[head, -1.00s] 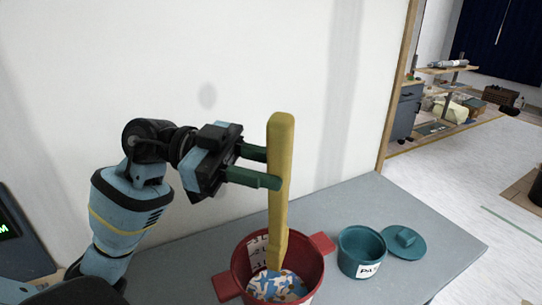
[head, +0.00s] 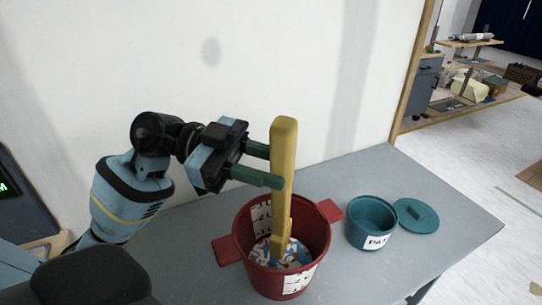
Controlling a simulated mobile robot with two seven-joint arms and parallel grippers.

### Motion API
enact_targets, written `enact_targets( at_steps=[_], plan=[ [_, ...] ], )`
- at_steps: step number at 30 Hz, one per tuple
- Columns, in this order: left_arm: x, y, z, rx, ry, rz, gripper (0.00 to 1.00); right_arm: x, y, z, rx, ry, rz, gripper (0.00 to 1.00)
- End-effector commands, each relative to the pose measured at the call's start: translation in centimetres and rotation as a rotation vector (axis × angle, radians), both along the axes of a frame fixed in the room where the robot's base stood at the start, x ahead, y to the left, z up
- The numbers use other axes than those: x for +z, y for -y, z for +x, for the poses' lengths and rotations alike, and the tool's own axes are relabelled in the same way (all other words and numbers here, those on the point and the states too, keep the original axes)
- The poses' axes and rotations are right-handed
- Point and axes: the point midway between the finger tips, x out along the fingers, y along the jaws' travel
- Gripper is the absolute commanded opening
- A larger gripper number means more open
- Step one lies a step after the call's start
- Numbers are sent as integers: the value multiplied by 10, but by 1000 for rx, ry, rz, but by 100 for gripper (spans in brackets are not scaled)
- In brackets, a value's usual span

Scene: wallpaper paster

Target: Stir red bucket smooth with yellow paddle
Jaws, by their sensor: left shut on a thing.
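The red bucket (head: 240,229) stands on the grey table, with a handle tab on each side and white labels. Blue, white and tan patchy contents (head: 290,256) show inside it. The yellow paddle (head: 283,165) stands nearly upright, with its lower end in the bucket's contents. My left gripper (head: 272,166) is shut on the paddle's upper part, above the bucket rim. The paddle's lowest tip is hidden in the contents. My right gripper is not in view.
A teal pot (head: 372,224) with a white label stands right of the bucket on the grey table (head: 440,252). Its teal lid (head: 416,215) lies beside it. A white wall (head: 90,60) rises behind the table. Shelves (head: 462,62) stand far off at the right.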

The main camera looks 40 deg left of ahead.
Motion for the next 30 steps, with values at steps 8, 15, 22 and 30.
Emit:
enact_targets(
  at_steps=[8,15,22,30],
  plan=[
    [-26,-3,5,1,-4,-1,2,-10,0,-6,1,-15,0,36],
    [-45,-4,8,0,-4,0,2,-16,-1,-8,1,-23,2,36],
    [-65,-6,12,0,-4,0,2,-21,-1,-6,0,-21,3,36],
    [-86,-9,15,0,-3,-2,2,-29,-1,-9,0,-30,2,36]
  ],
)
